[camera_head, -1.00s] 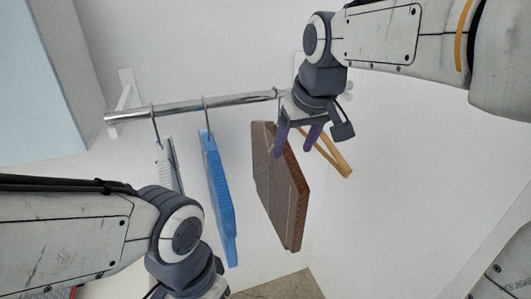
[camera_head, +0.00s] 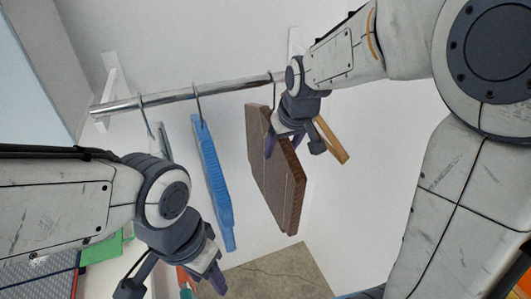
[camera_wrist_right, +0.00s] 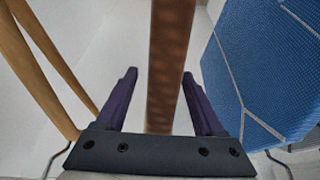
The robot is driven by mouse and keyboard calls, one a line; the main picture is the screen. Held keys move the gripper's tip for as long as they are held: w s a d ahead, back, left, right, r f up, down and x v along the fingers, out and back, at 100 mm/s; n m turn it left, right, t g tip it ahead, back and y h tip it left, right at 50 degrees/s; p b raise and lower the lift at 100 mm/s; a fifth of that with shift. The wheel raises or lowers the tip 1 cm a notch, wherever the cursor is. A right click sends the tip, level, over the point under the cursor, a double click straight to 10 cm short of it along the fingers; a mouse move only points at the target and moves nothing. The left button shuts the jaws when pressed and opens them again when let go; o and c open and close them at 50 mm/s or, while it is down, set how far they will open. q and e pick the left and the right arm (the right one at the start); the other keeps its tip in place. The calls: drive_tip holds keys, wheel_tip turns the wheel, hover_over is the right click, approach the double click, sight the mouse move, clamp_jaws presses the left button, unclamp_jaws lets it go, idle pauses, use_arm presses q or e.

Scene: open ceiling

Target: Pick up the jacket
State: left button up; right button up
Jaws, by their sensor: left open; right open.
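Flat folded garments hang from a metal rail (camera_head: 180,96): a brown one (camera_head: 275,180) and a blue one (camera_head: 213,185). I cannot tell which is the jacket. My right gripper (camera_head: 282,148) is open at the upper part of the brown garment. In the right wrist view, the brown garment's edge (camera_wrist_right: 170,60) runs between the two open purple fingers (camera_wrist_right: 160,95), with gaps on both sides. The blue garment (camera_wrist_right: 260,75) stands to the right there. My left gripper (camera_head: 217,279) is low at the left, open and empty, its fingers partly hidden.
A wooden hanger (camera_head: 330,142) hangs just right of the brown garment, close to my right gripper; it also shows in the wrist view (camera_wrist_right: 35,70). A pale hanger (camera_head: 160,140) hangs left of the blue garment. A green item (camera_head: 103,248) lies low at the left.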

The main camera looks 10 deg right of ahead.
drive_tip(key=shift+w+a+f, duration=0.1)
drive_tip(key=shift+w+f, duration=0.05)
drive_tip(key=shift+f, duration=0.4)
clamp_jaws()
drive_tip(key=shift+w+r, duration=0.1)
drive_tip(key=shift+r, duration=0.05)
idle(0.9)
